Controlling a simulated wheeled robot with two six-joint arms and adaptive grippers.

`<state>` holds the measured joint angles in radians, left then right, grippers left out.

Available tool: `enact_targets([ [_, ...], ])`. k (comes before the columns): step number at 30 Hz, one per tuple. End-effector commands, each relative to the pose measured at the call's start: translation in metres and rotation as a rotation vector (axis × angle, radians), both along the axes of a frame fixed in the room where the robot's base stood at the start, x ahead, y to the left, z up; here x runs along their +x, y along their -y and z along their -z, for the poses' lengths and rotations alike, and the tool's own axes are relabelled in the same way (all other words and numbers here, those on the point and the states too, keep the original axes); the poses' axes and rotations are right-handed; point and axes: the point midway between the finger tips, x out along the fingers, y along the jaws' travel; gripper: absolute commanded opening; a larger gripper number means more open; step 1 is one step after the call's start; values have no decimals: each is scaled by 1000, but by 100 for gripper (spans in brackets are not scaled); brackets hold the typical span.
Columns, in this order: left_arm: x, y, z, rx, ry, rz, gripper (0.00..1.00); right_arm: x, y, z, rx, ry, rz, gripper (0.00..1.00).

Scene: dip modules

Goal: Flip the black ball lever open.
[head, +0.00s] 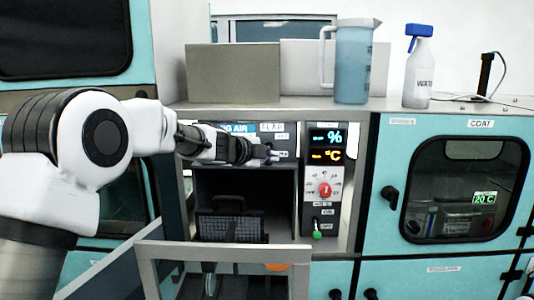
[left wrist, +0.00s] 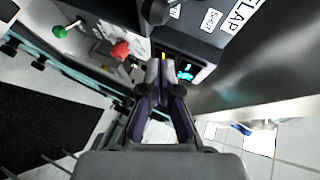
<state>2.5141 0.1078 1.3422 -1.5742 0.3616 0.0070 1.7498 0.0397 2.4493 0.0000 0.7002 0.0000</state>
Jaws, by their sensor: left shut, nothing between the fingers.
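My left gripper (head: 271,154) reaches in from the left to the panel with the FLAP label (head: 271,127), its fingers shut and empty. In the left wrist view the closed fingertips (left wrist: 161,68) point toward the panel. A black ball (left wrist: 156,12), which looks like the lever's knob, is at the top of that view, just beyond the fingertips and near the SHUT label (left wrist: 212,20). I cannot tell whether the fingers touch it. In the head view I cannot make out the lever; the gripper covers that part of the panel. My right gripper is not in view.
Right of the gripper is a control panel with a red knob (head: 325,189) and a green-tipped lever (head: 317,235). Below is an open dark bay with a black mesh basket (head: 230,228). A blue jug (head: 353,65) and a spray bottle (head: 418,75) stand on top.

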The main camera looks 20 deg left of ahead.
Motion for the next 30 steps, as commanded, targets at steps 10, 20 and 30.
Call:
enact_targets([
  [10,26,-17,11,-2,1,-3,0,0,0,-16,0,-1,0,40],
  [20,26,-17,16,0,9,-3,0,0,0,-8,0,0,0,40],
  [30,27,-18,40,35,134,-3,0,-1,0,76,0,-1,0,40],
])
